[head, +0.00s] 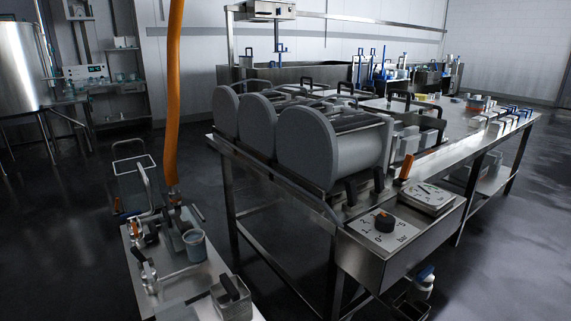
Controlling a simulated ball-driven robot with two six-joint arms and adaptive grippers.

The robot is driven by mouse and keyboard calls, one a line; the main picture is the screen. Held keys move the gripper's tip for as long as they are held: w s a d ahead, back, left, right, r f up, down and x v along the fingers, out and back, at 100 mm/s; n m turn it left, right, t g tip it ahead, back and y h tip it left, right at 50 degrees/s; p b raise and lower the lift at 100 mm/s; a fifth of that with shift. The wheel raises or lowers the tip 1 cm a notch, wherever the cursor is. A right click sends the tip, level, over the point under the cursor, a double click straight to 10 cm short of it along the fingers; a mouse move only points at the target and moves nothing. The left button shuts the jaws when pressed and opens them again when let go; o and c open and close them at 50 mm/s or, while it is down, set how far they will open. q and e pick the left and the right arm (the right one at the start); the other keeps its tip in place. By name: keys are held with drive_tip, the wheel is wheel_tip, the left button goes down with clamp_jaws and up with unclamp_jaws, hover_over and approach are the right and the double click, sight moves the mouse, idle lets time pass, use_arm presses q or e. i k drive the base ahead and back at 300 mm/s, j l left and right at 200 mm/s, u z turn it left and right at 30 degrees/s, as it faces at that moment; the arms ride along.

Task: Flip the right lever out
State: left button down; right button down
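The press bench stands in the middle of the head view, with large grey drums (305,148) lying side by side at its near left end. Behind the panel stand a dark upright lever (350,192), another dark upright lever (379,179) and an orange-tipped lever (406,167) at the right. I cannot tell which of these is the task's right lever. Neither of my grippers is in view.
An orange hose (173,95) hangs down to a small metal table (185,275) at the lower left, which carries fittings and a grey cup (195,245). A wheeled cart (133,185) stands behind it. The dark floor (500,265) at the right is clear.

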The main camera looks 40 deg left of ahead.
sight(378, 171)
drive_tip(key=i+j+u, duration=0.15)
drive_tip(key=i+u, duration=0.8)
